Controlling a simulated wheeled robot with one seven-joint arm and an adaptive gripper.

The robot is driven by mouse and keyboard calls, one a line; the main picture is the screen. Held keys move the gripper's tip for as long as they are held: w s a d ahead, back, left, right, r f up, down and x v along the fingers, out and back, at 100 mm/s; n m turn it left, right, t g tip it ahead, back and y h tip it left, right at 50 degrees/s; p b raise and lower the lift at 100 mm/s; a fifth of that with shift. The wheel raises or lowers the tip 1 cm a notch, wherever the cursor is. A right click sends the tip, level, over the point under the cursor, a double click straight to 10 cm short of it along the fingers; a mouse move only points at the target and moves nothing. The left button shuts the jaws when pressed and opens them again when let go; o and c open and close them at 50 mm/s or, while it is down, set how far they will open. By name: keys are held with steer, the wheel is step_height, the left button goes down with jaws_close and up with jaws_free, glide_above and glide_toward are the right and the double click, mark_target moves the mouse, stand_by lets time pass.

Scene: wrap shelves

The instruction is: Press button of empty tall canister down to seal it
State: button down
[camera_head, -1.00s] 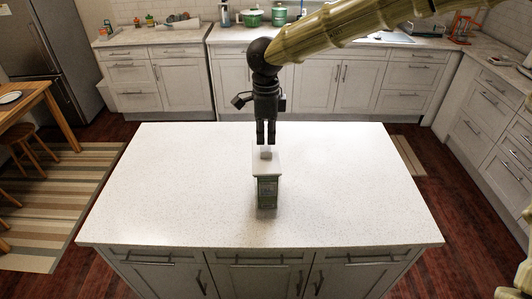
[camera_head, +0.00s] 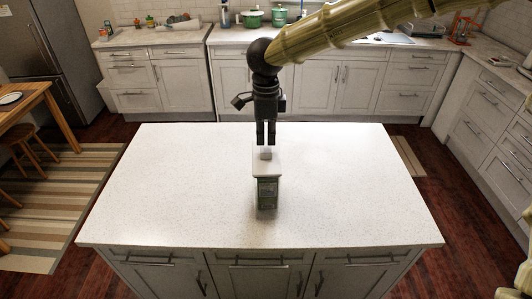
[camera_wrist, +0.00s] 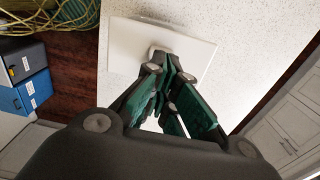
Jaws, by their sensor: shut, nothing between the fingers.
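The tall canister (camera_head: 267,192) stands upright on the white island counter, with a green body and a white square lid (camera_head: 267,171). A small pale button (camera_head: 266,153) rises from the middle of the lid. In the wrist view the white lid (camera_wrist: 130,45) lies beyond the fingertips, and the button (camera_wrist: 160,48) is partly hidden by them. My gripper (camera_head: 266,142) is shut and empty, pointing down just above the button. I cannot tell whether the fingertips touch it. The canister's inside is not visible.
The island counter (camera_head: 180,190) is clear around the canister. Back counters hold green pots (camera_head: 252,18) and other kitchen things. A wooden table (camera_head: 30,105) and stools stand at the left.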

mark_target(266, 149)
steer(key=shift+f, duration=2.25)
steer(key=shift+r+p, duration=3.35)
steer(key=shift+r, duration=0.45)
